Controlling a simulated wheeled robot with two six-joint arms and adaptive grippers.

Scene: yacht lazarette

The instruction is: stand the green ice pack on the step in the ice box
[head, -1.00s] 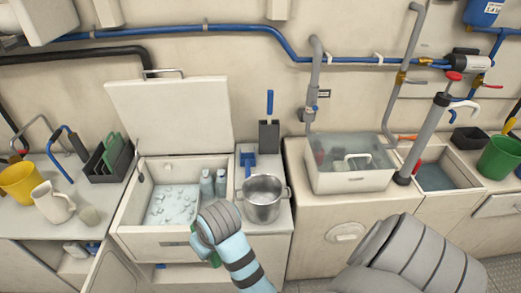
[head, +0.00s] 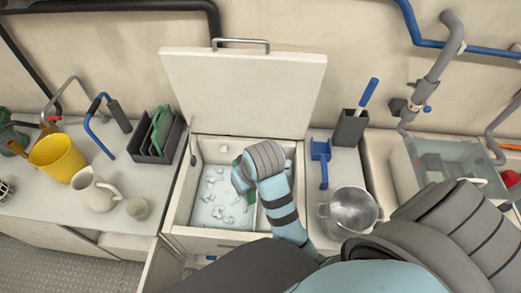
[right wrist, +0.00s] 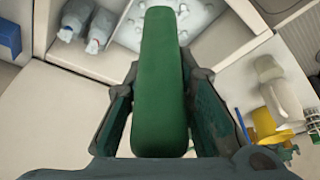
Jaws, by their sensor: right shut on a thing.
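The green ice pack (right wrist: 160,80) is long and rounded, upright in the right wrist view between the two fingers of my right gripper (right wrist: 162,88), which is shut on it. In the head view, my right gripper (head: 243,188) is over the open ice box (head: 183,200), and only slivers of green show beside it. Loose ice (head: 208,210) lies in the left part of the box. My arm hides the box's right part in the head view, and I cannot make out the step. My left gripper is not in view.
The raised lid (head: 245,90) stands behind the box. A steel pot (head: 350,210), blue scoop (head: 321,155) and dark holder (head: 350,127) are to the right. A rack (head: 150,150) with a green piece, white jug (head: 95,190) and yellow bucket (head: 57,157) are left.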

